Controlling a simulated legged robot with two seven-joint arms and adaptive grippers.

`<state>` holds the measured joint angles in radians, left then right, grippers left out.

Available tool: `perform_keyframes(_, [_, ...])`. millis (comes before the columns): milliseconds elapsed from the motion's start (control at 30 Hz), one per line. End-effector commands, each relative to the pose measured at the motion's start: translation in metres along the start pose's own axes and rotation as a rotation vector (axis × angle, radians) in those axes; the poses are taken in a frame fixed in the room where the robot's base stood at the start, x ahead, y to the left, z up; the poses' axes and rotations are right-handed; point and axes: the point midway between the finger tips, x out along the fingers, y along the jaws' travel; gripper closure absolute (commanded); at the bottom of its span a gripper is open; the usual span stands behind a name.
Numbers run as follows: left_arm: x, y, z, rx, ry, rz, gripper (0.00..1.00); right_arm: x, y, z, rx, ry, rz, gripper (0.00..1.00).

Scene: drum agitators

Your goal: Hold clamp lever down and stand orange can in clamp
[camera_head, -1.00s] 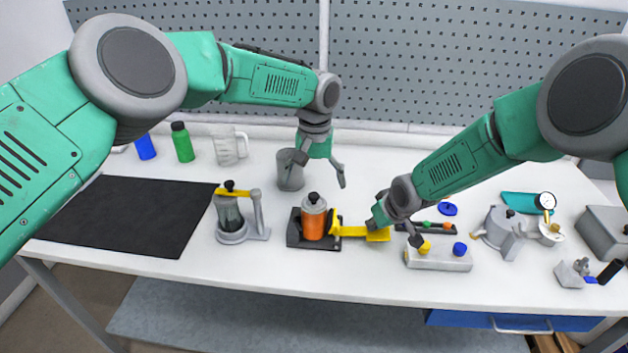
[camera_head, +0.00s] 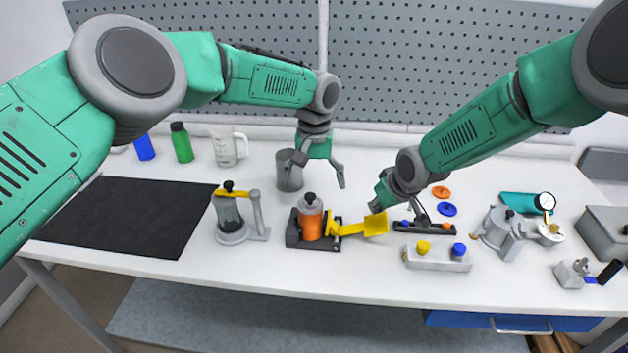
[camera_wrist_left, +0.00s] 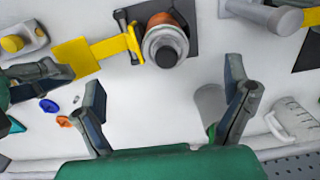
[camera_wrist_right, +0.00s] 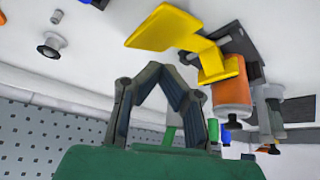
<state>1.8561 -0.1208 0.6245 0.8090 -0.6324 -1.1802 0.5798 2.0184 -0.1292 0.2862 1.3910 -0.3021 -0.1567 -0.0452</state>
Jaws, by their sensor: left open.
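The orange can (camera_head: 311,223), with a grey top and black knob, stands in the black clamp base (camera_head: 293,237). The yellow clamp lever (camera_head: 375,224) extends right from the yellow jaw beside the can, its paddle end tilted up. My left gripper (camera_head: 341,168) is open and empty, behind and above the can; the can shows from above in the left wrist view (camera_wrist_left: 165,45). My right gripper (camera_wrist_right: 161,70) has its fingertips together with nothing visible between them. It is to the right of the paddle and appears clear of it. The lever also shows in the right wrist view (camera_wrist_right: 166,27).
A grey agitator stand (camera_head: 232,234) stands left of the clamp, a grey cup (camera_head: 290,170) behind it. A small black tray (camera_head: 424,228) and a grey block with yellow and blue knobs (camera_head: 438,260) are at right. The black mat (camera_head: 125,215) is clear.

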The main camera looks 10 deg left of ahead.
Motion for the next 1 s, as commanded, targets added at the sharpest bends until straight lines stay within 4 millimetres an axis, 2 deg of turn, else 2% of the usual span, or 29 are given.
perform_keyframes(500, [0.000,0.000,0.000,0.000,0.000,0.000,0.06,-0.025,-0.001,-0.014,-0.001,0.000,-0.001,1.00])
perform_keyframes(1000, [0.000,0.001,0.001,0.001,0.000,0.000,0.06,-0.026,-0.001,-0.013,-0.001,0.000,0.000,1.00])
